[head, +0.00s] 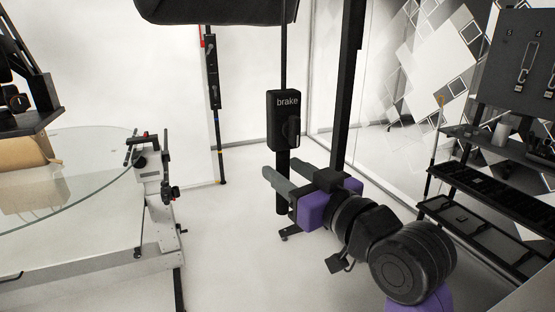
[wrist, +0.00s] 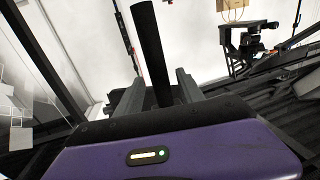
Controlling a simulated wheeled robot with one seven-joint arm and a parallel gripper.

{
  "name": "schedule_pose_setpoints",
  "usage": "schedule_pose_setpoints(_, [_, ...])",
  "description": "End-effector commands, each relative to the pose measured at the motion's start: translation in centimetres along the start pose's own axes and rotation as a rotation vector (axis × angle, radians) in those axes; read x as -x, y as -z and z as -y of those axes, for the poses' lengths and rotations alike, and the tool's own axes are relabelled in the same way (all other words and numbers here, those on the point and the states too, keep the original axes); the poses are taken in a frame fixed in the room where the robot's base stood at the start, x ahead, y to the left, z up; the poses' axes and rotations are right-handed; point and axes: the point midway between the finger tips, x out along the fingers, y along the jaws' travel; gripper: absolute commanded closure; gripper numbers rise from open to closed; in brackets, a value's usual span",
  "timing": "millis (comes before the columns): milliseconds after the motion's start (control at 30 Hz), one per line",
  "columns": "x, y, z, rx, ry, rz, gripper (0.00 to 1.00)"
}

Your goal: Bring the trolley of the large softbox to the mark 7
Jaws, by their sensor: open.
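A black softbox (head: 215,10) hangs at the top of the head view, cut off by its edge. Below it is a black upright pole (head: 284,60) with a box marked "brake" (head: 284,120). The pole's thick lower tube (head: 283,180) ends low, near a small dark foot (head: 290,232) on the floor. My gripper (head: 276,186) is open at the lower tube, below the brake box. In the wrist view, a black tube (wrist: 152,50) stands between the two fingers of my gripper (wrist: 160,82), with no clear grip on it. No mark 7 can be made out.
A glass-topped turntable (head: 70,170) with a clamp bracket (head: 150,165) stands at left. Another black stand (head: 213,75) is by the back wall. A dark shelf rack (head: 490,180) and glass panels are at right. The white floor (head: 225,250) between is clear.

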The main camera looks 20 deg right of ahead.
Motion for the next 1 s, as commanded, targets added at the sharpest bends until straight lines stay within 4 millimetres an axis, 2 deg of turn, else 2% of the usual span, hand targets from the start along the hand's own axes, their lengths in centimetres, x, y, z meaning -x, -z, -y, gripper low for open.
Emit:
schedule_pose_setpoints(100, [-1.9, 0.2, 0.0, 0.000, 0.000, 0.001, 0.55])
schedule_pose_setpoints(300, [-3.9, 0.1, 0.0, 0.000, 0.000, 0.000, 0.55])
schedule_pose_setpoints(633, [-4.4, 0.0, 0.0, 0.000, -0.001, -0.001, 0.55])
schedule_pose_setpoints(667, [-4.4, 0.0, 0.0, 0.000, -0.001, -0.001, 0.57])
schedule_pose_setpoints(867, [-4.3, 0.0, 0.0, 0.000, -0.001, -0.001, 0.96])
schedule_pose_setpoints(900, [-4.3, 0.0, 0.0, 0.000, -0.001, -0.001, 1.00])
schedule_pose_setpoints(1000, [-4.3, 0.0, 0.0, 0.000, -0.001, -0.001, 1.00])
